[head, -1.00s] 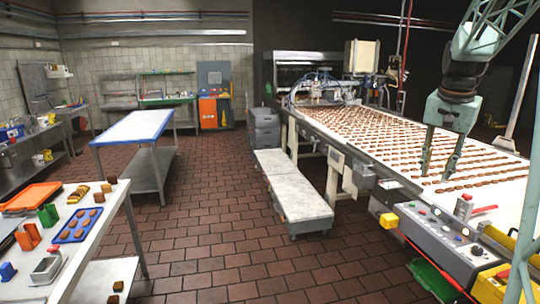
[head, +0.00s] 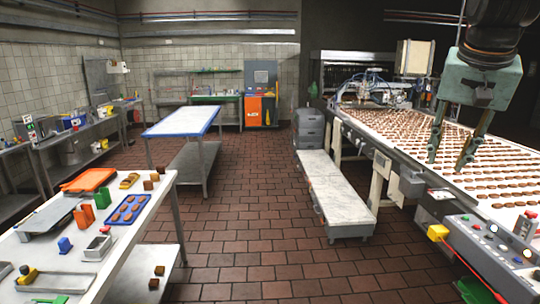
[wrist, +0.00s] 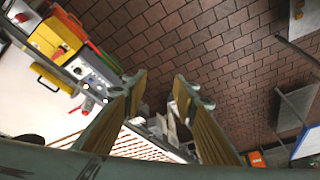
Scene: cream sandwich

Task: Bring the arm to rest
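My gripper (head: 449,159) is in the upper right of the head view, in front of the biscuit conveyor as seen from the head camera. Its two pale green fingers point down and stand apart, with nothing between them. In the wrist view my gripper (wrist: 160,84) also shows two separated fingers with ribbed yellowish pads, and the gap is empty. The conveyor (head: 470,205) carries many rows of brown biscuits. The height of my gripper above it cannot be told exactly.
A grey control panel (head: 500,250) stands at the conveyor's near end. A low white-topped bench (head: 335,190) is beside the conveyor. At left are a white table (head: 90,245) with a blue tray (head: 128,210) and a blue-edged table (head: 183,122). Tiled floor (head: 240,235) between is open.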

